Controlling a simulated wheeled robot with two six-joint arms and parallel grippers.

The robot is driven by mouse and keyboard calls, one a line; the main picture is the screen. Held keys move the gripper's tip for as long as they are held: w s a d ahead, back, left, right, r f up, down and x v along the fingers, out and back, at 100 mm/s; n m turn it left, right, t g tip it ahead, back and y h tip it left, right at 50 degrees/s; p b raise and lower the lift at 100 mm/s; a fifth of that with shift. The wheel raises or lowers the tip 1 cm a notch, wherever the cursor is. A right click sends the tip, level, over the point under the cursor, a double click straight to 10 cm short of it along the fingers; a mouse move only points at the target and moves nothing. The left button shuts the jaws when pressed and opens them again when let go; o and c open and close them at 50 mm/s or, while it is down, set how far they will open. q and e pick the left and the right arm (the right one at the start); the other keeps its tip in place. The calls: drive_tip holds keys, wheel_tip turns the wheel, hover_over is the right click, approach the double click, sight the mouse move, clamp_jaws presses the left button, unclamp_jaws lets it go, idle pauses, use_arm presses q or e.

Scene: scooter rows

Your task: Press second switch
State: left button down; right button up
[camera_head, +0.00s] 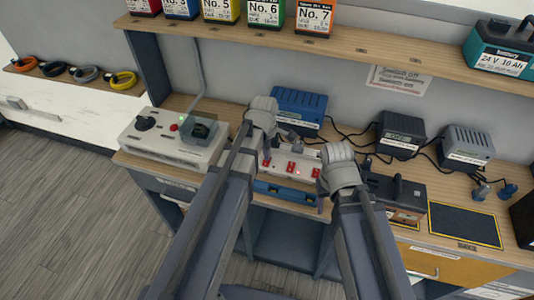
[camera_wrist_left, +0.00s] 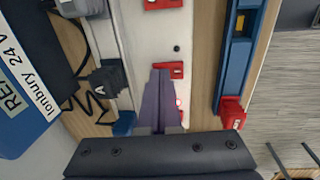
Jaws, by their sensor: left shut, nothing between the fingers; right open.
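A white power strip (camera_head: 303,159) with several red switches lies along the bench. In the head view, one red switch (camera_head: 290,167) shows near the strip's middle and another (camera_head: 315,173) to its right. My left gripper (camera_head: 267,155) is shut and empty over the strip's left part. In the left wrist view, its fingertips (camera_wrist_left: 161,72) overlap the edge of a red switch (camera_wrist_left: 176,69); I cannot tell whether they touch it. Another red switch (camera_wrist_left: 163,4) is at the top edge. My right gripper (camera_head: 321,203) is open near the strip's right end.
A blue bar (camera_head: 285,193) lies along the bench's front edge; its red end (camera_wrist_left: 232,112) shows in the left wrist view. A blue charger (camera_head: 300,105) stands behind the strip. A black plug (camera_wrist_left: 108,80) and cables lie beside it. A grey control box (camera_head: 165,140) stands left.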

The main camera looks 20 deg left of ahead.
use_arm(q)
drive_tip(key=shift+f, duration=0.2)
use_arm(e)
drive_tip(key=shift+f, duration=0.2)
use_arm(q)
drive_tip(key=shift+b, duration=0.35)
use_arm(e)
drive_tip(key=shift+s+f, duration=0.1)
use_arm(q)
drive_tip(key=shift+s, duration=0.2)
